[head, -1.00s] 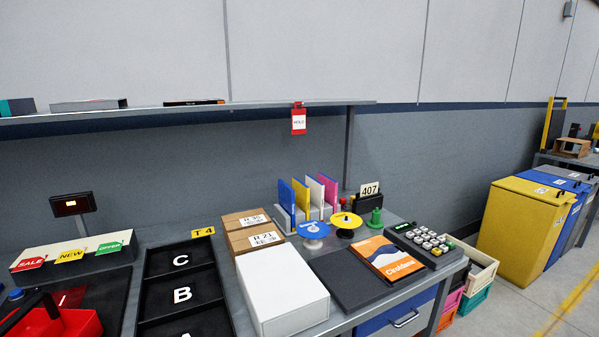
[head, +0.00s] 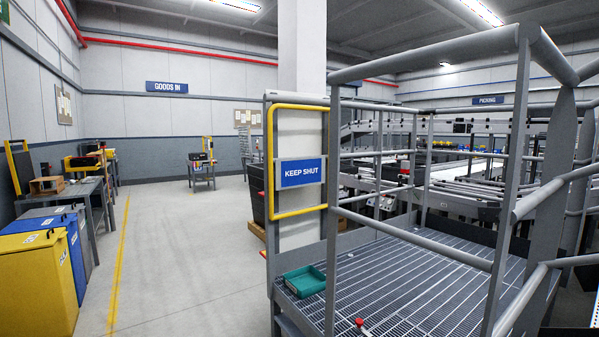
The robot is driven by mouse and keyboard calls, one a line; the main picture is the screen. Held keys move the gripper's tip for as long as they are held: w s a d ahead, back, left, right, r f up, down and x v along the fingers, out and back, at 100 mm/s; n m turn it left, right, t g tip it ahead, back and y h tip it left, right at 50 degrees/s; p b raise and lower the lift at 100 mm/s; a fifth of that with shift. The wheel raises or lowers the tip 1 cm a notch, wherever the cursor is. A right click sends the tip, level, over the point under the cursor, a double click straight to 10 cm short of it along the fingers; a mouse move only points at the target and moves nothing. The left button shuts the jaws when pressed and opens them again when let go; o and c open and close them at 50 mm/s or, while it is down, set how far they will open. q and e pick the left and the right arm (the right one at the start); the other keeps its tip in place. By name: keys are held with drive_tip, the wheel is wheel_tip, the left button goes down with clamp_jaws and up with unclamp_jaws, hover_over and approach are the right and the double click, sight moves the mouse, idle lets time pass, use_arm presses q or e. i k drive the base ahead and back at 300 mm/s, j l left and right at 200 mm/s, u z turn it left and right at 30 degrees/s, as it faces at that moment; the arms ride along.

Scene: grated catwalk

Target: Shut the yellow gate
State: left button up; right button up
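The yellow gate (head: 298,214) is a yellow tube frame at the near left end of the grated catwalk (head: 415,270). It carries a blue "KEEP SHUT" sign (head: 301,172). It stands upright beside a grey post, in front of a white column. I cannot tell from this view whether it is open or shut. Neither of my grippers shows in the head view.
Grey railings (head: 430,245) enclose the catwalk. A teal tray (head: 305,281) and a small red-topped thing (head: 360,322) are on or by the grating. Yellow (head: 40,285) and blue bins stand at the left. The floor (head: 185,260) between is clear.

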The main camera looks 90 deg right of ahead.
sight(293, 172)
drive_tip(key=z, duration=2.85)
drive_tip(key=i+j, duration=0.1)
drive_tip(key=i, duration=0.1)
